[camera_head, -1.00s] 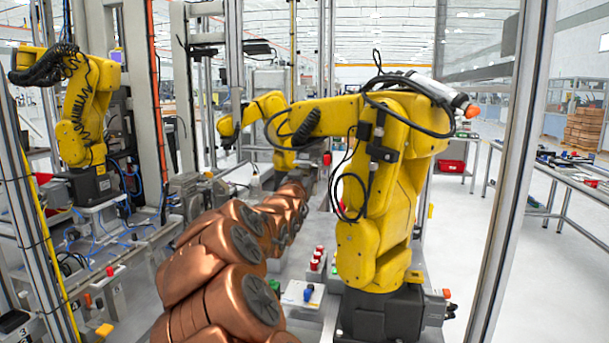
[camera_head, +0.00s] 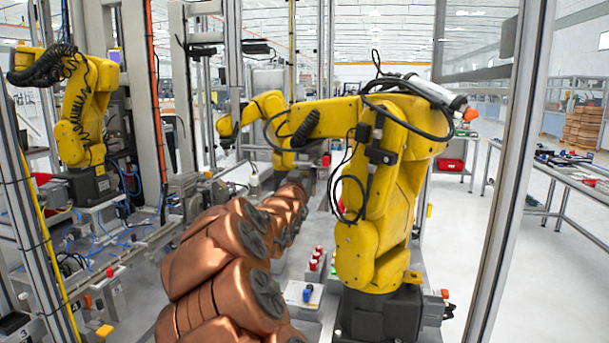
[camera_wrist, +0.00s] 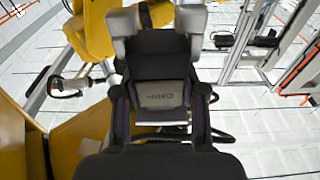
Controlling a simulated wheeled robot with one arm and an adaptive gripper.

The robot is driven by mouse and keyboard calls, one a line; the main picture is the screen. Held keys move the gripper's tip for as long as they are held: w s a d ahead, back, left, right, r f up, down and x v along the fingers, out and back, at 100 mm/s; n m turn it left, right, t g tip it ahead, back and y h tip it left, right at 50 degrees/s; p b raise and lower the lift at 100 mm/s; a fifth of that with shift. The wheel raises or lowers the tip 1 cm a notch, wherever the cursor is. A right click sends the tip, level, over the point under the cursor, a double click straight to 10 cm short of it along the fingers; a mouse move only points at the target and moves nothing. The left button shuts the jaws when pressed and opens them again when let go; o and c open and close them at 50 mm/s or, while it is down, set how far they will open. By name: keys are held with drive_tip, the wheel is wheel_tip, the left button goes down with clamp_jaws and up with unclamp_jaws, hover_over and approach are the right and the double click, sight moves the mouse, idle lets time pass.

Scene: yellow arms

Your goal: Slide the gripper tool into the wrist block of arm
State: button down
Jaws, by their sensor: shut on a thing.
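My gripper (camera_wrist: 157,28) shows in the wrist view as a dark body with two grey fingertips near the top edge. It is shut on the gripper tool, of which only a small part (camera_wrist: 147,14) shows between the fingertips. Yellow arm surfaces lie right behind it. In the head view a large yellow arm (camera_head: 380,190) stands on a dark base, its forearm reaching left. My copper arm reaches to below that forearm, and my gripper is small and hard to make out there. The wrist block and its contact with the tool cannot be told.
Another yellow arm (camera_head: 265,115) stands behind, and one more (camera_head: 85,105) at the left. Red-capped cylinders (camera_head: 316,259) and a white box (camera_head: 303,293) stand beside the large arm's base. Metal frame posts (camera_head: 515,170) bound the cell. Open floor lies at the right.

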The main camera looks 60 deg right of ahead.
drive_tip(key=shift+p+x, duration=2)
drive_tip(key=shift+x, duration=0.75)
idle(0.4)
drive_tip(key=shift+w+d+f+p, duration=0.15)
drive_tip(key=shift+d+p, duration=0.1)
drive_tip(key=shift+d, duration=0.1)
drive_tip(key=shift+w+d+f+p, duration=0.1)
drive_tip(key=shift+d+f+p, duration=0.1)
drive_tip(key=shift+d, duration=0.2)
drive_tip(key=shift+f, duration=0.3)
idle(1.0)
drive_tip(key=c, duration=0.6)
unclamp_jaws()
drive_tip(key=shift+a+f, duration=0.1)
drive_tip(key=shift+v, duration=5.95)
